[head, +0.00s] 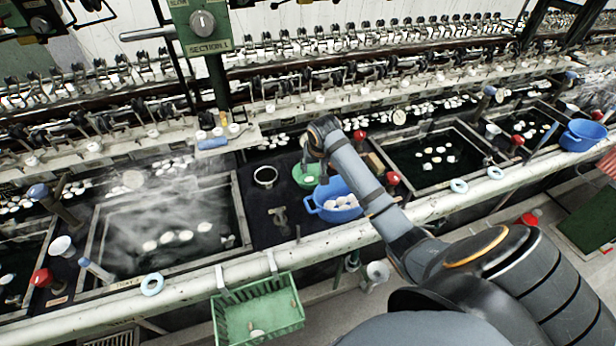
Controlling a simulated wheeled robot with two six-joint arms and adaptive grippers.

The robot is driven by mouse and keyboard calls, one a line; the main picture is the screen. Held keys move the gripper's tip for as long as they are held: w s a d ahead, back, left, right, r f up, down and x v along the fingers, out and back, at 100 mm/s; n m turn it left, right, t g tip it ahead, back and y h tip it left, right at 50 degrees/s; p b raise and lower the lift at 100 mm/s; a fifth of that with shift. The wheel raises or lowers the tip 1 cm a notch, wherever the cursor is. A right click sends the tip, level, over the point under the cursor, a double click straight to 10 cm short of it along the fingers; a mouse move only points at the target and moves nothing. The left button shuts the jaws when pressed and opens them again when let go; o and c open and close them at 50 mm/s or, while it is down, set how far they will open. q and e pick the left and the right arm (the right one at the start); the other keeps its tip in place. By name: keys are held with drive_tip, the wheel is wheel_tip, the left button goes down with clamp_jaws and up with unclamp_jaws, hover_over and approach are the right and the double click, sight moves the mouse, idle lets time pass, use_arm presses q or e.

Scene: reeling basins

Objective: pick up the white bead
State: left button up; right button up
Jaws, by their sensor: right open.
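My right arm reaches in from the lower right. Its gripper (321,177) points down by the green bowl (305,175) and the blue colander (334,200); the fingers are small and partly covered by the arm, and I see nothing held. I cannot single out one white bead. Small white pieces (233,128) sit on the ledge tray behind, to the left of the gripper. Larger white oval pieces (343,202) lie in the blue colander, and similar ones (168,238) float in the left basin. My left gripper is out of view.
A steaming basin (237,205) is at left and another (390,150) at right. A green basket (258,312) hangs on the front rail (330,236). A metal ring cup (265,176) stands left of the green bowl. Reeling machinery runs along the back.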

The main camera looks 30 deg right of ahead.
sight(309, 179)
drive_tip(key=x, duration=0.3)
drive_tip(key=shift+w+f, duration=0.1)
drive_tip(key=shift+f, duration=0.05)
drive_tip(key=shift+w+f, duration=0.15)
drive_tip(key=shift+p+x, duration=0.55)
drive_tip(key=shift+x, duration=0.3)
drive_tip(key=x, duration=0.2)
drive_tip(key=shift+a+f, duration=0.15)
drive_tip(key=shift+f, duration=0.2)
drive_tip(key=shift+w+f, duration=0.1)
drive_tip(key=shift+f, duration=0.25)
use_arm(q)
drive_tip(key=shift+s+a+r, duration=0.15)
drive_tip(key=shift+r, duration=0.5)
use_arm(e)
drive_tip(key=shift+r, duration=0.1)
drive_tip(key=c, duration=0.4)
